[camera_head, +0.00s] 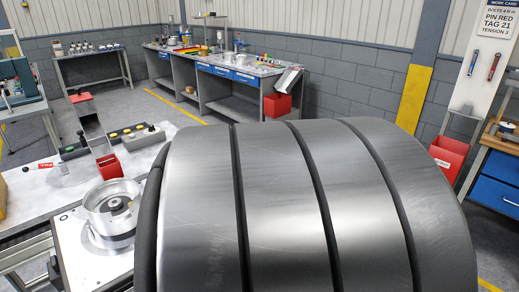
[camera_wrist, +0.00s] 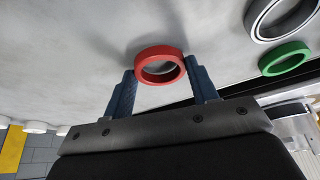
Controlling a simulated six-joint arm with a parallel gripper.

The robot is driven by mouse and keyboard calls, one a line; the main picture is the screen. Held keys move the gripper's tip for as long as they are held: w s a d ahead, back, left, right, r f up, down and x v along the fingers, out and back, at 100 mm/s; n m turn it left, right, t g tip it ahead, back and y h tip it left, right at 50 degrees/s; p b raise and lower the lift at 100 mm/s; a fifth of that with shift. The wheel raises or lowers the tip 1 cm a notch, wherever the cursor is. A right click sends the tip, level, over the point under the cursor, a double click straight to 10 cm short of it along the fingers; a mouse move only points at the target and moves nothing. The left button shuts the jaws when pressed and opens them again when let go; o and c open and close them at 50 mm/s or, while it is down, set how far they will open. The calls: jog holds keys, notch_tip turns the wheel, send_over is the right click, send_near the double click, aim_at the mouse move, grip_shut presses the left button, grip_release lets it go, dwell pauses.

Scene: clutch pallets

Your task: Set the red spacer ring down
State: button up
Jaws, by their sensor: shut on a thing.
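The red spacer ring (camera_wrist: 160,79) is in the wrist view, between the two blue fingers of my gripper (camera_wrist: 161,68). A finger rests against each side of it, and its hole is open to view. Behind it is a pale grey surface (camera_wrist: 75,50) with a soft dark shadow beside the ring. I cannot tell whether the ring touches this surface or hangs just clear of it. In the head view neither the red ring nor my gripper can be made out; a large grey banded metal shape close to the camera hides much of the front.
In the wrist view a green ring (camera_wrist: 287,70) and a larger silver ring (camera_wrist: 260,34) lie to the right.

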jog(key=shift+f, duration=0.25)
jog(key=o, duration=0.9)
jog(key=shift+o, duration=0.2)
jog(key=shift+v, duration=2.75)
jog(key=shift+o, duration=0.6)
jog(key=shift+r, duration=0.15)
